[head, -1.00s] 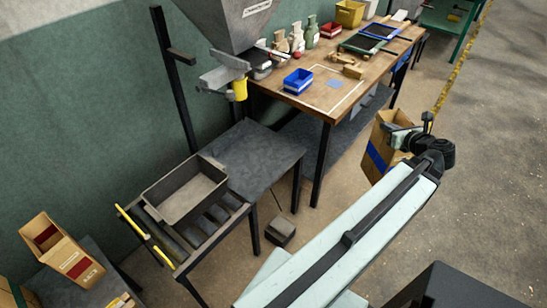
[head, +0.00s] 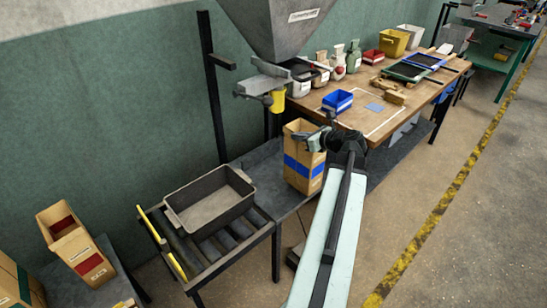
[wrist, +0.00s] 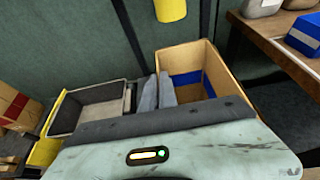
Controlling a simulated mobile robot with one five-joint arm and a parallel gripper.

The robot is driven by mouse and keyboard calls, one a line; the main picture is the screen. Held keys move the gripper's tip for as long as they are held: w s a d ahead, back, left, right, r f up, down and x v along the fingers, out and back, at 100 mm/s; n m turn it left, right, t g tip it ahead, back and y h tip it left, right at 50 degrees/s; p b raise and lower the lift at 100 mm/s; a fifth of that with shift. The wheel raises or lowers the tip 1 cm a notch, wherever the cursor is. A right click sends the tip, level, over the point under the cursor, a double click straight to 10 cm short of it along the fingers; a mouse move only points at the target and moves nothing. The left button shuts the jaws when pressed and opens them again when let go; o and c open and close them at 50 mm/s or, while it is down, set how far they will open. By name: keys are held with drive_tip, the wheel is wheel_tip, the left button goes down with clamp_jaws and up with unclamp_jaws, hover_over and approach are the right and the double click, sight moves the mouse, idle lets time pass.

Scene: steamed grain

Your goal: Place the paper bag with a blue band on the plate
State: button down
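The paper bag with a blue band (head: 296,172) is open-topped and upright, in front of the hopper. My gripper (head: 318,142) is shut on the bag's upper edge. In the wrist view, the two fingers (wrist: 158,92) sit close together at the left wall of the bag (wrist: 190,58), whose blue band shows inside. The dark grey plate (head: 262,162) lies below the hopper, right of the roller stand. The bag overlaps the plate in the head view; I cannot tell whether its base touches it. The bag hides part of the plate.
A grey tray (head: 245,178) sits on the roller stand, left of the bag. The yellow spout (head: 278,101) hangs close behind the bag. A wooden workbench (head: 385,118) with a blue bin (head: 338,99) stands at right. Another paper bag (head: 72,238) stands at far left.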

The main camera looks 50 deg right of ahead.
sight(285, 127)
drive_tip(key=w+r+b+x, duration=0.1)
drive_tip(key=b+x, duration=0.3)
drive_tip(key=x, duration=1.2)
drive_tip(key=shift+w+r, duration=0.35)
drive_tip(key=shift+r, duration=0.25)
drive_tip(key=c, duration=1.7)
unclamp_jaws()
drive_tip(key=shift+d+r, duration=0.1)
drive_tip(key=shift+r, duration=0.1)
drive_tip(key=p+v, duration=0.5)
drive_tip(key=v, duration=0.6)
drive_tip(key=shift+s+r, duration=0.1)
drive_tip(key=shift+r, duration=0.05)
drive_tip(key=shift+s, duration=0.35)
